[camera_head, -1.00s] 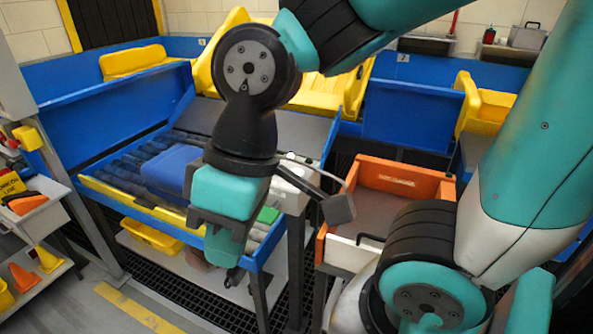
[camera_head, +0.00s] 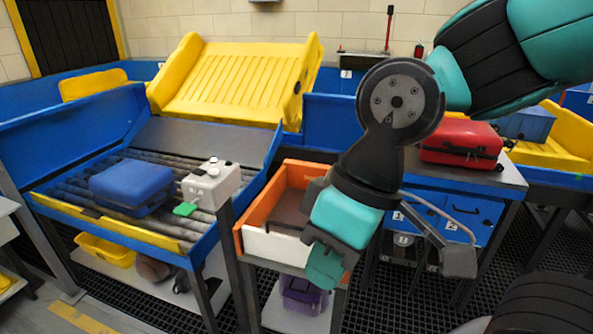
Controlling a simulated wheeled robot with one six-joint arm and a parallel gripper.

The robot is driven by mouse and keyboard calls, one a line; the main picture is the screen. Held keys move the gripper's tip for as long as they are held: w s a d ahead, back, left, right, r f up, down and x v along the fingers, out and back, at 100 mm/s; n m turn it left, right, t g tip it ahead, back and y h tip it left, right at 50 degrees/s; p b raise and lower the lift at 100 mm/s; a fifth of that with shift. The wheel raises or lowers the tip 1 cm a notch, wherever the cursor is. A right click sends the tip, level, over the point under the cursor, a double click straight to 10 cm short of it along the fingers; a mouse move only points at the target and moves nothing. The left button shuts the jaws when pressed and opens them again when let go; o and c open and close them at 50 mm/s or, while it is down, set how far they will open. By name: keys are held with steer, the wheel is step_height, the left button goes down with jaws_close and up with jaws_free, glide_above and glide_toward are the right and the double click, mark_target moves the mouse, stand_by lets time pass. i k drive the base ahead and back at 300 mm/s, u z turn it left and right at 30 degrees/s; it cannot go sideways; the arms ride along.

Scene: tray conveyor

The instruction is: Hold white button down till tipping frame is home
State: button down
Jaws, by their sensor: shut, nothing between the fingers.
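A white control box (camera_head: 209,187) stands on a post at the right front corner of the roller conveyor. Small round buttons sit on its top, and a white one (camera_head: 213,160) shows at the back edge. A green paddle (camera_head: 185,209) sticks out low on its front. The yellow slatted frame (camera_head: 235,80) behind the rollers is tilted up; I cannot tell for sure that it is the tipping frame. My gripper (camera_head: 325,268) is shut and empty, pointing down in front of the orange crate's right side, to the right of the box and apart from it.
A blue case (camera_head: 131,186) lies on the rollers (camera_head: 75,190). An orange crate (camera_head: 265,209) with a white front stands right of the box. A red case (camera_head: 461,142) lies on the table at right. Purple and yellow bins sit below.

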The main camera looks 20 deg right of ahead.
mark_target(214, 173)
steer(key=z, duration=0.1)
steer(key=k, duration=0.3)
steer(key=u, duration=0.5)
steer(key=i, duration=0.6)
steer(key=u, duration=0.65)
steer(key=i, duration=0.7)
steer(key=z, duration=0.75)
steer(key=i, duration=0.65)
steer(key=z, duration=0.6)
